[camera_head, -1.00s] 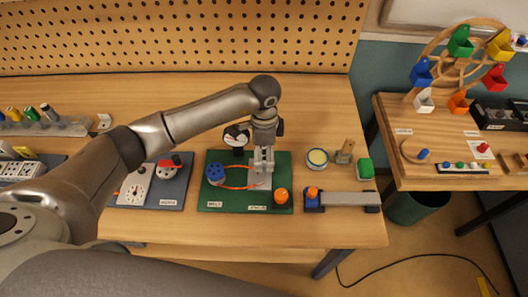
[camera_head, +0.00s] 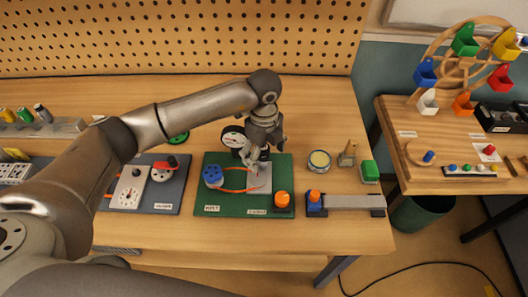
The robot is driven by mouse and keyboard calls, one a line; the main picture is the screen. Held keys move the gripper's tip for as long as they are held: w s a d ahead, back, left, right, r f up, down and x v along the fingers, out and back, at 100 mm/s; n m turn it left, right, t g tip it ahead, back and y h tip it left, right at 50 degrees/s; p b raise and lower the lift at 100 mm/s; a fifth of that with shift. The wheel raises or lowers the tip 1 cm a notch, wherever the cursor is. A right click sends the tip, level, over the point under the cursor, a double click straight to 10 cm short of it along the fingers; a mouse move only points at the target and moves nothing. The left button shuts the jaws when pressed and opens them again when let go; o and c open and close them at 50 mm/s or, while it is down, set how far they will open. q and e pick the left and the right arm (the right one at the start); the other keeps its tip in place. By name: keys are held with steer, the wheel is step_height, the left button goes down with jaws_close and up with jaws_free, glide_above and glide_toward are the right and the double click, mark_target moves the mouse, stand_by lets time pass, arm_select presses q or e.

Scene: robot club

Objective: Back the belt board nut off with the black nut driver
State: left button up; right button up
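The belt board (camera_head: 215,202) is a green panel at the bench's front middle. I cannot make out the nut; the gripper covers that area. A dark-handled tool (camera_head: 43,113), possibly the black nut driver, stands in the left rack. My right gripper is out of view.
A grey panel with a red lever (camera_head: 172,161) is left of the belt board. A round tin (camera_head: 318,160), a wooden block (camera_head: 348,154), a green block (camera_head: 369,171) and a grey bar (camera_head: 350,201) are right. My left arm crosses the bench's left side. The back middle is clear.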

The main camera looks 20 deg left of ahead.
arm_select(q)
steer(key=c, duration=1.5)
steer(key=shift+o, duration=0.2)
steer(key=shift+r+n+p, duration=0.1)
steer(key=shift+n+p, duration=0.4)
steer(key=shift+n, duration=0.5)
steer(key=n+p, duration=0.1)
steer(key=n, duration=0.3)
steer(key=shift+p, duration=0.3)
steer(key=n+p, duration=0.2)
steer(key=n, duration=0.3)
steer(key=shift+n+p, duration=0.4)
steer(key=shift+n, duration=0.4)
steer(key=o, duration=1.7)
